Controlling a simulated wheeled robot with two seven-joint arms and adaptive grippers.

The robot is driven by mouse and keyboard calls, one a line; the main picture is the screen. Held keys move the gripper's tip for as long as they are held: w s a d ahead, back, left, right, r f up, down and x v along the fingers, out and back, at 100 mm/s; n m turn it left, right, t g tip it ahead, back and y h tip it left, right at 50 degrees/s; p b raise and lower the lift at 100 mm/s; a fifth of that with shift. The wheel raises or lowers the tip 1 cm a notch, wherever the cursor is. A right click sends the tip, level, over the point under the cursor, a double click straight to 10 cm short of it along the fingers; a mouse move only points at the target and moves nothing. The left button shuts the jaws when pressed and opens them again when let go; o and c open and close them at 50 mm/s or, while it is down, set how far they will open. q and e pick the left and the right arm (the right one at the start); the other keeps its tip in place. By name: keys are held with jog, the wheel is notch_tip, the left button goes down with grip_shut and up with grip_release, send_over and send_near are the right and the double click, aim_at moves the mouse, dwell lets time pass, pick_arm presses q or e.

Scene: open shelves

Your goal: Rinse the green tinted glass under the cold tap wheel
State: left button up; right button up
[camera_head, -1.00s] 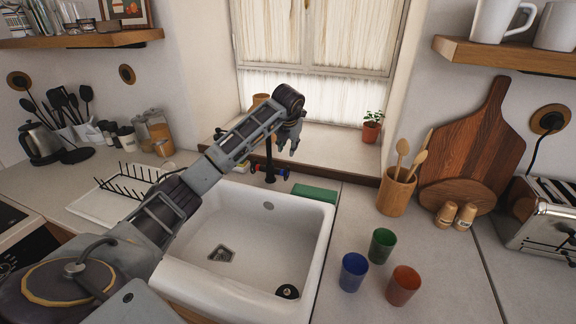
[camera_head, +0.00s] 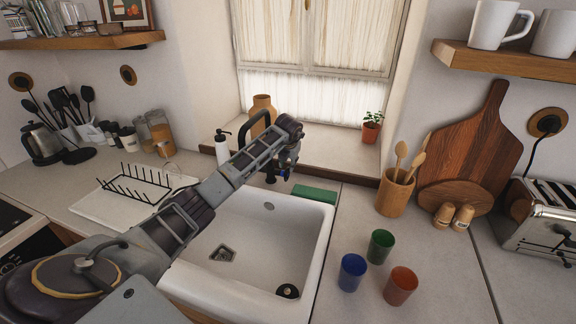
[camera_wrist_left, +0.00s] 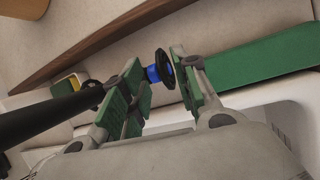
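The green tinted glass (camera_head: 381,247) stands upright on the counter right of the sink, behind a blue glass (camera_head: 352,273) and a red glass (camera_head: 401,286). The dark tap (camera_wrist_left: 50,114) stands at the back of the sink; its blue cold wheel (camera_wrist_left: 156,73) shows in the left wrist view. My left gripper (camera_head: 285,162) is at the tap, pointing down. In the left wrist view its green-padded fingers (camera_wrist_left: 157,84) are apart, with the blue wheel in or just beyond the gap; contact cannot be told. My right gripper is not in view.
A dish rack (camera_head: 140,185) stands at left, a utensil pot (camera_head: 395,196) at right.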

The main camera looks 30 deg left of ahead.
aim_at(284, 174)
pick_arm(q)
jog(key=shift+x, duration=1.4)
grip_shut()
